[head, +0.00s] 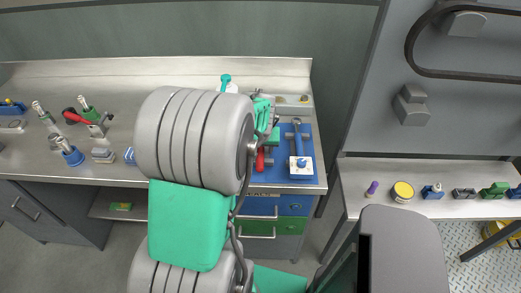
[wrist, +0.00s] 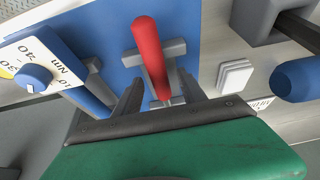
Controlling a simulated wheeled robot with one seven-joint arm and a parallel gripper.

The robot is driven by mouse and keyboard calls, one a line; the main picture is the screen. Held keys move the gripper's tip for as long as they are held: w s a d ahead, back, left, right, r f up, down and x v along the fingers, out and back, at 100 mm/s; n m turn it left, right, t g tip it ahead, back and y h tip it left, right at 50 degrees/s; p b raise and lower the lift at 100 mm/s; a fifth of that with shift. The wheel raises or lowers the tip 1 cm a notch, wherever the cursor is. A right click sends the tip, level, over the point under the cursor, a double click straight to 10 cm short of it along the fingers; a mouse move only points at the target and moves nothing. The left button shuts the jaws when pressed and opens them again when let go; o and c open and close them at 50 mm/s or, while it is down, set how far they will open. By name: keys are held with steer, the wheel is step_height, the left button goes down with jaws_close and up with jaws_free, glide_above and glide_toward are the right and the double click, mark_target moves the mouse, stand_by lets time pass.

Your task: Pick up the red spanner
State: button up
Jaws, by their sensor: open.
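The red spanner (wrist: 150,55) shows its red handle in the wrist view, upper middle, over a blue mat (wrist: 95,28). A grey block-like piece crosses behind the handle. My gripper (wrist: 158,92) is open, with one dark finger on each side of the handle's lower part. I cannot tell whether the fingers touch it. In the head view only a small red part (head: 260,158) shows beside my arm, which hides most of the mat there.
A blue-handled tool (head: 298,140) with a white dial plate (head: 301,167) lies right of my arm; the plate also shows in the wrist view (wrist: 15,62). White stacked pads (wrist: 234,76) sit right of the handle. Several tools, one red-handled (head: 73,116), stand on the left bench.

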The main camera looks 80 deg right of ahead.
steer(key=shift+f, duration=0.25)
steer(key=shift+c, duration=0.2)
jaws_close()
stand_by(0.5)
stand_by(0.9)
